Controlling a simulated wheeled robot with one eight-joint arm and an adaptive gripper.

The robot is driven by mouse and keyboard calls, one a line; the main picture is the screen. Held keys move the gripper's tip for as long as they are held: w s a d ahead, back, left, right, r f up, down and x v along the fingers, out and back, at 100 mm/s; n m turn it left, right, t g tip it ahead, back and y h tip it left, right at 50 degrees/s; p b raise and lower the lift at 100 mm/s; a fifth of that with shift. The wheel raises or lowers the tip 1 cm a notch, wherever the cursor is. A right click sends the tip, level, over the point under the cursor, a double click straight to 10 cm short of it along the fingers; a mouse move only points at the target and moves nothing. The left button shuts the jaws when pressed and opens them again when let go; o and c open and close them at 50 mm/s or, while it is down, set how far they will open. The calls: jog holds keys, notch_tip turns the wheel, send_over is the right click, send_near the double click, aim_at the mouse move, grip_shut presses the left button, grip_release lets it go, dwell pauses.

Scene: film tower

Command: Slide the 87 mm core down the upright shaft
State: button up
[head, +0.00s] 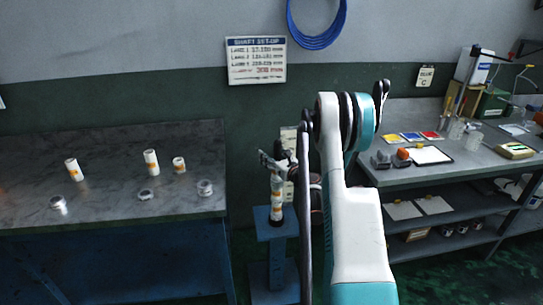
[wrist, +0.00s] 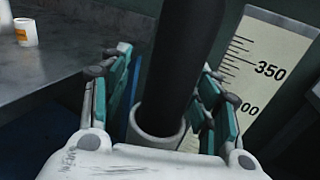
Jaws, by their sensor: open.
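The upright shaft (wrist: 185,60) is a thick dark rod, running between the fingers of my gripper (wrist: 160,105) in the wrist view. My gripper is open, with teal-padded fingers on either side of the shaft. A white core (wrist: 158,130) is around the shaft, its rim showing below and between the fingers. In the head view my gripper (head: 276,162) is above white cores with orange labels (head: 277,196) stacked around the shaft on a blue stand (head: 270,232). My arm hides part of this. Core lengths are not readable, so I cannot tell which is 87 mm.
On the dark table at left (head: 110,140) stand white cores (head: 74,169), (head: 151,161) and (head: 179,164), with silver rings (head: 146,195). A scale plate (wrist: 258,70) stands close right of my gripper. A grey workbench (head: 465,155) with clutter is at right.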

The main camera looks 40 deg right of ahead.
jog(key=s+a, duration=0.1)
jog(key=s, duration=0.6)
jog(key=shift+s, duration=0.25)
dwell(0.7)
